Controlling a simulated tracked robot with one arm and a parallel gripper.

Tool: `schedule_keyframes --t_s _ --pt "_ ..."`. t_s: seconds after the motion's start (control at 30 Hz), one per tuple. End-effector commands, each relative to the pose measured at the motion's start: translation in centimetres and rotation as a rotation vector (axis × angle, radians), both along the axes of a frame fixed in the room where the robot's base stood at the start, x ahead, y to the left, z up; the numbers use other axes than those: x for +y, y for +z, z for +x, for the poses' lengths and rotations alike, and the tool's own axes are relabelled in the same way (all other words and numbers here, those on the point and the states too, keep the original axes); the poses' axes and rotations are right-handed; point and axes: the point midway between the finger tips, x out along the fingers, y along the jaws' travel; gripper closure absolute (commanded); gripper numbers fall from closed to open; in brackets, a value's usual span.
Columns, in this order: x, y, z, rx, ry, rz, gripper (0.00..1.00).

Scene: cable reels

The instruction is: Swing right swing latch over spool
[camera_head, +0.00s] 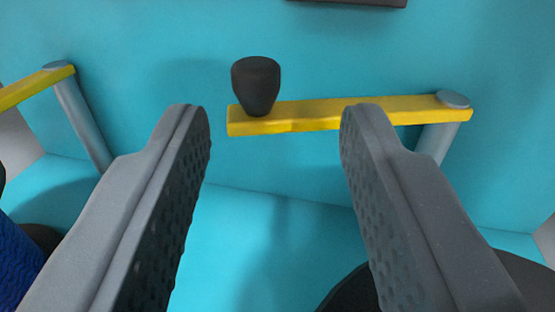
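The right swing latch (310,115) is a yellow bar lying nearly level across the upper middle of the picture. A black knob (256,84) stands on its left end, and its right end sits on a grey post (437,141). My gripper (270,125) is open and empty, its two grey fingers spread apart. The knob shows between and beyond the fingertips; contact is not visible. A black round part (350,290), perhaps of a spool, shows at the bottom right, mostly hidden behind the right finger.
Another yellow latch bar (40,82) on a grey post (82,120) is at the left edge. A dark blue spool-like thing (18,265) is at the lower left. A turquoise wall (150,40) stands behind. A dark strip (355,2) is at the top edge.

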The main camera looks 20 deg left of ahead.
Motion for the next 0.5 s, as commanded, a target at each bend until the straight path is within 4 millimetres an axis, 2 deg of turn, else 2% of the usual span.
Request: schedule_keyframes --t_s 0.5 --pt "-3.0 0.0 -7.0 0.0 -0.003 0.001 0.62"
